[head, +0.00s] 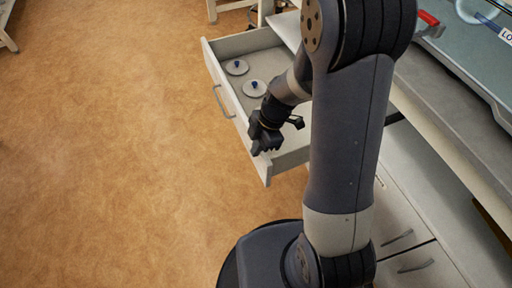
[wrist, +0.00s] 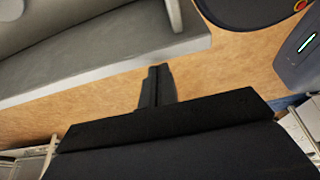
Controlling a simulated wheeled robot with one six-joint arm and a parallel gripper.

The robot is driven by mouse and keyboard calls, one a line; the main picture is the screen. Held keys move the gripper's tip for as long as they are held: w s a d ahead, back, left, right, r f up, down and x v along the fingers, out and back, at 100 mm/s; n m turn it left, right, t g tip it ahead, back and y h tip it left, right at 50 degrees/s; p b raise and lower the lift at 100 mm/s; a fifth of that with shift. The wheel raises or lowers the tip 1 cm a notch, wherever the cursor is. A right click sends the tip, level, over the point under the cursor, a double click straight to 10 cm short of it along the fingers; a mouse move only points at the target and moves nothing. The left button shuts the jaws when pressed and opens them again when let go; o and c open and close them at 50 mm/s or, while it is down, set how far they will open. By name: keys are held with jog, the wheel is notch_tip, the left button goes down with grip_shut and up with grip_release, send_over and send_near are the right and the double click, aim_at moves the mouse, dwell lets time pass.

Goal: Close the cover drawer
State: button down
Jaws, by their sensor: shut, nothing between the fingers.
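The cover drawer (head: 241,45) is a pale box pulled out from the bench, with a grey handle (head: 224,102) on its front panel. My gripper (head: 257,150) is shut and empty, over the near end of the front panel in the head view. In the wrist view its closed fingers (wrist: 157,72) are close to the edge of a pale drawer panel (wrist: 110,75), with floor beyond. I cannot tell whether they touch it. My arm hides part of the drawer.
The bench top (head: 440,90) runs along the right and carries a glass-topped item and something with a red handle (head: 429,18). Closed drawers with handles (head: 397,238) are below it at the lower right.

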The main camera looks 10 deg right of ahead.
jog(key=w+d+b, duration=0.3)
jog(key=d, duration=1)
jog(key=shift+w, duration=0.4)
